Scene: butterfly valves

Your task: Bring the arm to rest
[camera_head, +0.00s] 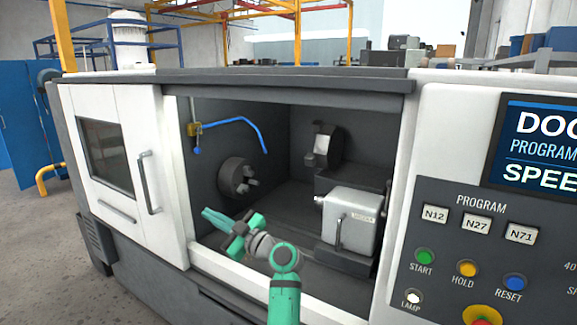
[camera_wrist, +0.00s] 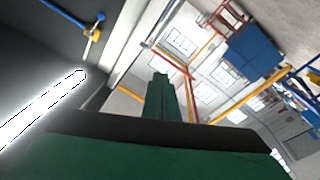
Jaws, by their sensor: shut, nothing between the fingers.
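My arm rises from the bottom of the head view, with a green elbow and a grey link bending left. My gripper (camera_head: 208,216) is at the front opening of the machine, its teal fingers together and pointing left and slightly up. Nothing shows between them. In the wrist view the shut green fingers (camera_wrist: 161,82) point up past a dark palm edge. The lathe chuck (camera_head: 237,177) is on the machine's inner left wall, above and beyond the gripper, with a visible gap in the picture.
The white sliding door (camera_head: 130,170) stands left of the opening. A grey tailstock block (camera_head: 351,220) stands inside at right. A blue hose (camera_head: 235,122) hangs above the chuck. The control panel (camera_head: 480,240) is at right. Open floor (camera_head: 40,255) lies at far left.

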